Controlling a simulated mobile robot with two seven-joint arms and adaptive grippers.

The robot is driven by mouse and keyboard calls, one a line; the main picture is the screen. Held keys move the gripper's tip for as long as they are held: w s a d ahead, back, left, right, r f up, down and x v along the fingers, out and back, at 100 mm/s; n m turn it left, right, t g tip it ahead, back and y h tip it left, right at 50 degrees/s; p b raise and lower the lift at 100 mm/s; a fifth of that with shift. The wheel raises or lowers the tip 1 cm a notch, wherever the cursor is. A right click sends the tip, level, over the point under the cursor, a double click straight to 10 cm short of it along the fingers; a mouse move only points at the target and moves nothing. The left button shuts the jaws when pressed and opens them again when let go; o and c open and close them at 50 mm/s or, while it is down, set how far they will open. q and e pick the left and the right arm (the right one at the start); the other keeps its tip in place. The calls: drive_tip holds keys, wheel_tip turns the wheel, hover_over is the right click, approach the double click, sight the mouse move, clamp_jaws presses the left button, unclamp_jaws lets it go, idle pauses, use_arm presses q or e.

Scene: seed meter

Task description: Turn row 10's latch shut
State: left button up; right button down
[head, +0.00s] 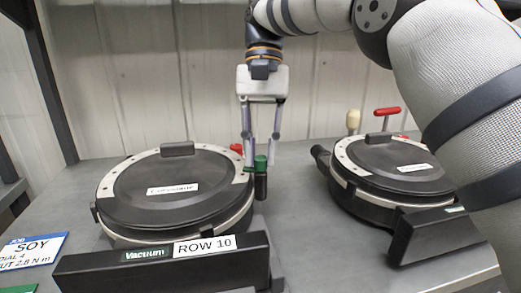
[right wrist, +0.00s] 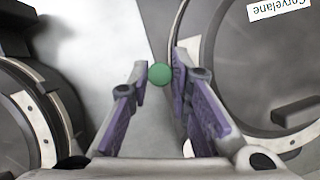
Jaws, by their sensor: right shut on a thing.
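The row 10 seed meter (head: 130,215) is a round black housing with a pale rim, behind a bar with the label ROW 10 (head: 205,245). Its latch (head: 261,182) is a dark upright post with a green cap, at the housing's right edge. My right gripper (head: 261,160) comes from above with a finger on either side of the green cap and is shut on it. In the right wrist view the green cap (right wrist: 159,74) sits between the fingertips. My left gripper is not in view.
A second seed meter (head: 385,165) stands at the right, with a red T-handle (head: 387,113) and a cream knob (head: 353,120) behind it. A blue and white SOY card (head: 35,250) lies at the left. Grey bench shows between the two meters.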

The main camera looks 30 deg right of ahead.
drive_tip(key=shift+a+n, duration=0.1)
drive_tip(key=shift+n, duration=0.6)
drive_tip(key=shift+h, duration=0.3)
drive_tip(key=c, duration=1.5)
unclamp_jaws()
drive_tip(key=shift+o, duration=0.2)
